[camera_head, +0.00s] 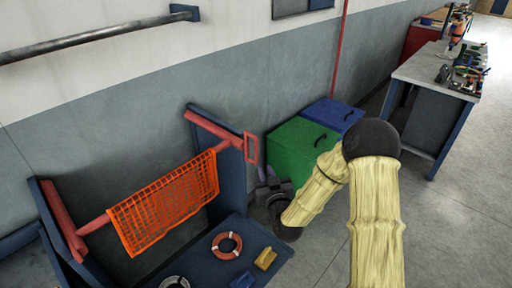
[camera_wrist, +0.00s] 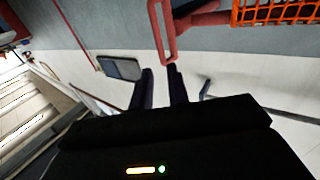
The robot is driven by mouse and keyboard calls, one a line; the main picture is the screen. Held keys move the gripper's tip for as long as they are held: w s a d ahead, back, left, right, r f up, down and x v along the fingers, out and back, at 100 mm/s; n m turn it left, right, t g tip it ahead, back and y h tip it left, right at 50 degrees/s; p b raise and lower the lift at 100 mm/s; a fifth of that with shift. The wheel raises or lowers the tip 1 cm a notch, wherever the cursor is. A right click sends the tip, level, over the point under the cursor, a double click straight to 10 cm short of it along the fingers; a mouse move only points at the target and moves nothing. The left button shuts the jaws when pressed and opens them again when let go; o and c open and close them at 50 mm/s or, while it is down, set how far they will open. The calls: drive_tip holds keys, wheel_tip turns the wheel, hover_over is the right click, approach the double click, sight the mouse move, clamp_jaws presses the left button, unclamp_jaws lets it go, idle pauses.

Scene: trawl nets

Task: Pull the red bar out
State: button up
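The red bar (camera_head: 95,224) lies across a dark blue stand, with an orange net (camera_head: 165,203) draped over its middle. A red loop handle (camera_head: 251,149) is at its right end. In the wrist view the handle (camera_wrist: 155,28) is in front of the fingers, its lower end close to the right fingertip. I cannot tell whether they touch. The net (camera_wrist: 275,12) shows at the top right there. My gripper (camera_head: 266,172) is just below and right of the handle in the head view. In the wrist view its fingers (camera_wrist: 160,82) are apart with nothing between them.
Green (camera_head: 297,150) and blue (camera_head: 332,114) lidded bins stand behind my gripper along the wall. A ring buoy (camera_head: 227,245) and a yellow block (camera_head: 266,258) lie on the stand's base (camera_head: 205,262). A workbench (camera_head: 430,75) is at the far right. The floor at right is clear.

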sight(256, 150)
drive_tip(key=p+x, duration=0.3)
drive_tip(key=x, duration=1)
drive_tip(key=shift+s, duration=0.1)
clamp_jaws()
